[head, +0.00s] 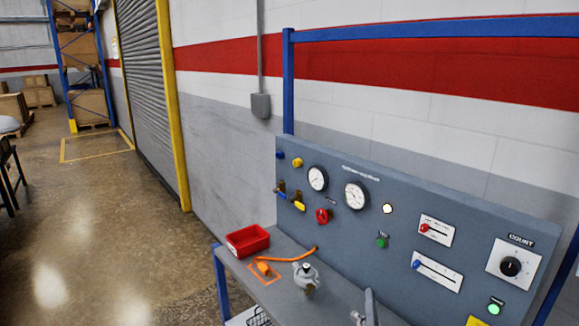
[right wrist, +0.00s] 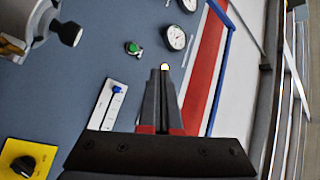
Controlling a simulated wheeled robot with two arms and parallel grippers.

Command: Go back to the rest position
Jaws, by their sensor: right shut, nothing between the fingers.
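My right gripper (right wrist: 164,75) shows in the right wrist view with its two dark fingers together and nothing between them. Its fingertips are in front of the grey control panel (right wrist: 85,70); in the picture they line up with a lit white lamp. I cannot tell the exact gap to the panel, but no contact is visible. In the head view I cannot clearly make out the right gripper; the control panel (head: 350,235) fills the right side there. My left gripper is in neither view.
A blue frame post (head: 288,85) rises behind the panel. Open floor (head: 100,230) lies left, with racking (head: 80,65) and a roller door (head: 145,90).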

